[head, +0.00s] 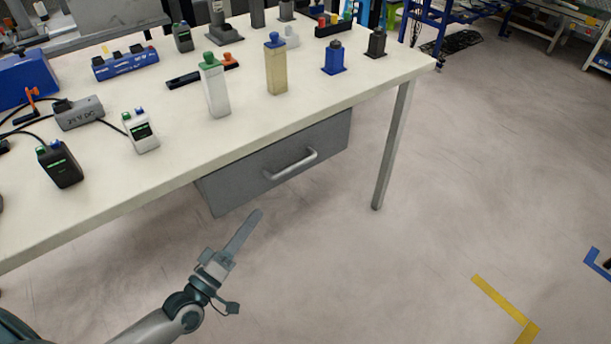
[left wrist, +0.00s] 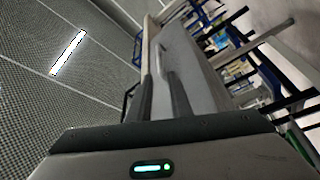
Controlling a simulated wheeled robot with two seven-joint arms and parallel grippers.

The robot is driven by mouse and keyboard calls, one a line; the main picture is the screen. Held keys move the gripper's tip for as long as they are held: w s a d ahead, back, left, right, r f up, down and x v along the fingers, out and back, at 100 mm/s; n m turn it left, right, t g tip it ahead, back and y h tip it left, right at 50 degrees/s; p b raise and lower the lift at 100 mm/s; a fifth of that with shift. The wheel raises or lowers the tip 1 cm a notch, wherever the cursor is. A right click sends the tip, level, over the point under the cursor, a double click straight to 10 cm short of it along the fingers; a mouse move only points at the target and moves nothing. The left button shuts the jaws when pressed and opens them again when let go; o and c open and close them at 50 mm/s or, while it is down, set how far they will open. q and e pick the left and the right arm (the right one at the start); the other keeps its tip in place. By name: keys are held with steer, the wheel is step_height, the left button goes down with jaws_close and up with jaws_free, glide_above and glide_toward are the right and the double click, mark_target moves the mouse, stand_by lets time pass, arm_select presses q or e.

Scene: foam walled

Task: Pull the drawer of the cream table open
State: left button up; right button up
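The cream table (head: 330,95) fills the upper left of the head view. Its grey drawer (head: 235,187) hangs under the top near the right end, with a light bar handle (head: 291,165) on its front. The drawer front looks flush beneath the table edge. My left gripper (head: 256,214) is below and in front of the drawer, apart from the handle, pointing up toward it. In the left wrist view its two fingers (left wrist: 160,90) stand apart with nothing clearly held, and the grey drawer front (left wrist: 188,70) is ahead. My right gripper is not in view.
A metal table leg (head: 393,145) is right of the drawer. The floor (head: 350,270) in front is clear, with yellow tape (head: 505,308) at the lower right.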

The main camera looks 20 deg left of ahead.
arm_select(q)
steer(key=shift+w+r, duration=0.1)
stand_by(0.3)
steer(key=p, duration=0.1)
glide_toward(292, 166)
steer(key=x, duration=1)
steer(key=shift+w+f, duration=0.1)
steer(key=shift+f, duration=0.3)
steer(key=shift+c, duration=0.4)
jaws_close()
